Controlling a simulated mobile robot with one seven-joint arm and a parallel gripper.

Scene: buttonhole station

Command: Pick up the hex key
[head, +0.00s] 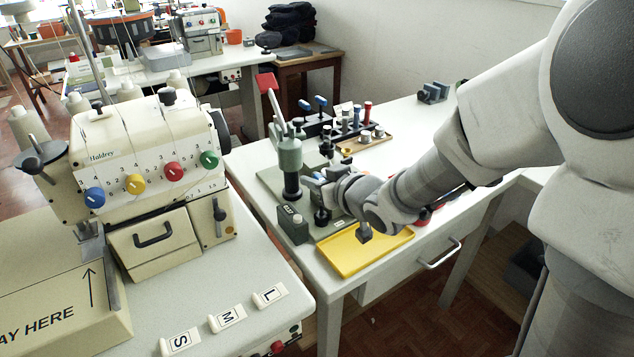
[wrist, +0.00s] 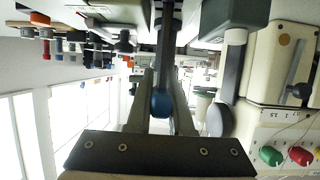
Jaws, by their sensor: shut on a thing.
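My gripper (head: 318,181) is over the grey press fixture at the near-left part of the white table. In the wrist view my gripper (wrist: 161,90) is shut on a slim dark bar with a rounded blue end, which I take to be the hex key (wrist: 162,103). The blue end lies between the two fingers and the dark bar runs away from me. In the head view my wrist and fingers hide most of it. I cannot tell whether it touches the fixture.
The grey press (head: 289,165) with a red-topped lever stands close beside my gripper. A yellow tray (head: 350,254) lies below my wrist. A dark rack with blue-handled tools (head: 318,126) and a wooden tray (head: 362,142) stand behind. The sewing machine (head: 150,150) is to the left.

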